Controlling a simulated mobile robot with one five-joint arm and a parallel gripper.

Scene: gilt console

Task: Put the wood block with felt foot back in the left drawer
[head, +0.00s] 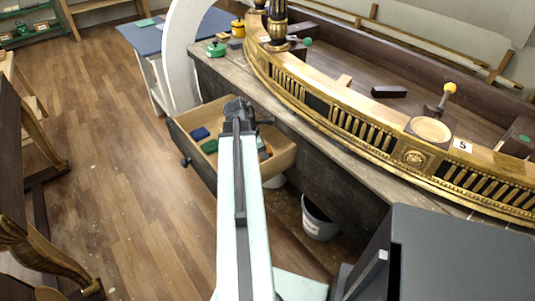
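The open drawer (183,143) sticks out from the dark bench at centre left. A blue piece (200,133) and a green piece (210,146) lie in it on the left. My gripper (240,108) is dark and sits over the drawer's back part, near the bench edge. My arm hides the middle of the drawer. I cannot see whether the fingers are open or hold anything. I cannot make out for certain the wood block with felt foot.
The curved gilt console rail (350,118) lies along the bench top (222,68). A green object (216,48) and a yellow pot (238,28) stand at its left end. A bucket (318,217) stands below the bench.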

